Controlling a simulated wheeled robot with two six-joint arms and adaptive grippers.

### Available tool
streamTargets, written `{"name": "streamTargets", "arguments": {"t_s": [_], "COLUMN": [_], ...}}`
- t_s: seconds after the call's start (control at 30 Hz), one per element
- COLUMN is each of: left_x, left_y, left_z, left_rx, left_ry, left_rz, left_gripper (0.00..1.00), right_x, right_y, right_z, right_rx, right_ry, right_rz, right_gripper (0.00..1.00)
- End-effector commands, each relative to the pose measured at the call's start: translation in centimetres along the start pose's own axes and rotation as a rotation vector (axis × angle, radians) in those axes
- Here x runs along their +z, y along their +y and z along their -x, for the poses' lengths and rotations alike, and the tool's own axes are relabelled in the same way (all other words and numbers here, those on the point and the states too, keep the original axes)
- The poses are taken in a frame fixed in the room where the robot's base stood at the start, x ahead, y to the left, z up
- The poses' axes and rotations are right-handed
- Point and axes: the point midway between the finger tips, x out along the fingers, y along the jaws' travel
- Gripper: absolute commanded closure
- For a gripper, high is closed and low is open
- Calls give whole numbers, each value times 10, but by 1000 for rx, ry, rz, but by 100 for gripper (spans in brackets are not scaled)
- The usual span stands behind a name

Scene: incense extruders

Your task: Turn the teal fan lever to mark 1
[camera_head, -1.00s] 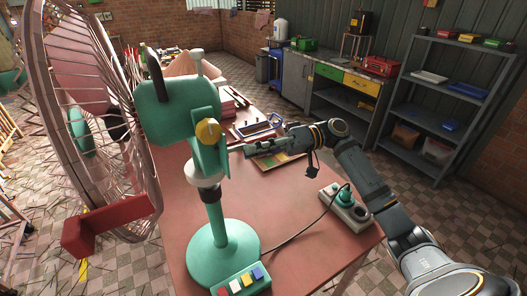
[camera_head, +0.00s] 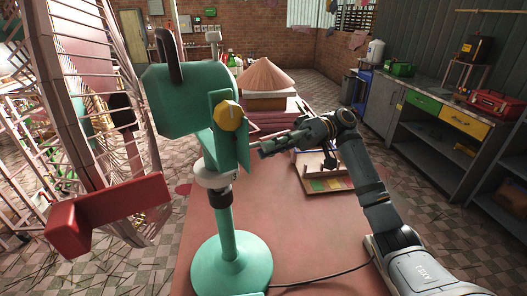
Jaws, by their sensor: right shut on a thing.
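The teal fan (camera_head: 184,95) stands upright on its round base (camera_head: 232,264) at the near left of the table. A yellow round knob (camera_head: 229,115) sits on its neck joint. A flat teal lever (camera_head: 243,148) hangs from beside that knob. My right gripper (camera_head: 262,149) comes in from the right, its fingertips at the lever's right edge, and is shut on the lever. The exact contact is small and partly hidden. I cannot read any numbered mark on the fan. My left gripper is out of view.
The fan's wire cage (camera_head: 98,110) and a red block (camera_head: 108,211) crowd the left. A straw cone (camera_head: 264,76) stands farther back. The front of the table (camera_head: 315,245) is mostly clear.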

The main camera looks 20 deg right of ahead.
Motion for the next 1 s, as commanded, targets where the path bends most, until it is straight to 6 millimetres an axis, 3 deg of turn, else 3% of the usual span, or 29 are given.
{"name": "streamTargets", "arguments": {"t_s": [0.03,0.47,0.5,0.67,1.0], "left_x": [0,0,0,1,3], "left_y": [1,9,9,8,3], "left_z": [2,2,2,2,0], "left_rx": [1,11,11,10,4], "left_ry": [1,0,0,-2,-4], "left_rz": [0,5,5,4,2], "left_gripper": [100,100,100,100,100], "right_x": [-13,-13,-13,-12,-10], "right_y": [-11,-13,-13,-12,-8], "right_z": [2,4,4,4,8], "right_rx": [-12,-16,-16,-15,-11], "right_ry": [32,27,27,25,23], "right_rz": [22,23,23,20,14], "right_gripper": [100,100,76,55,55]}}
